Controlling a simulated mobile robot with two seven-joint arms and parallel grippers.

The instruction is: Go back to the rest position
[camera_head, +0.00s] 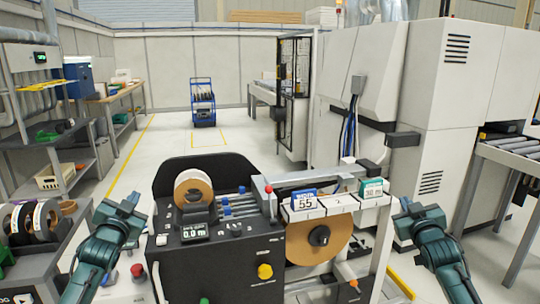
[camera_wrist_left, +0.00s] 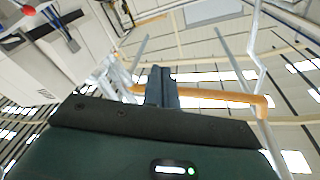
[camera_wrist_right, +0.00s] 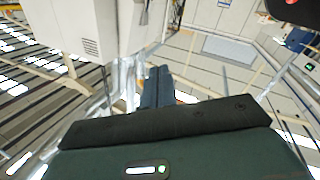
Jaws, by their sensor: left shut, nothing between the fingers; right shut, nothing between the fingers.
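My left gripper (camera_head: 128,200) is raised at the left of the black edge banding machine (camera_head: 225,262), apart from it. In the left wrist view its two fingers (camera_wrist_left: 162,86) are together with nothing between them. My right gripper (camera_head: 408,207) is raised at the right of the machine, beside the white label shelf. In the right wrist view its fingers (camera_wrist_right: 158,86) are also together and empty. Neither gripper touches anything that I can see. Both wrist views look up toward the walls and ceiling.
The machine carries a tape roll (camera_head: 193,188), a larger roll (camera_head: 318,240), a blue card (camera_head: 304,199) and a green card (camera_head: 371,188). A shelf rack (camera_head: 75,150) stands left, a large white machine (camera_head: 440,80) right. A blue cart (camera_head: 203,103) stands on open floor behind.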

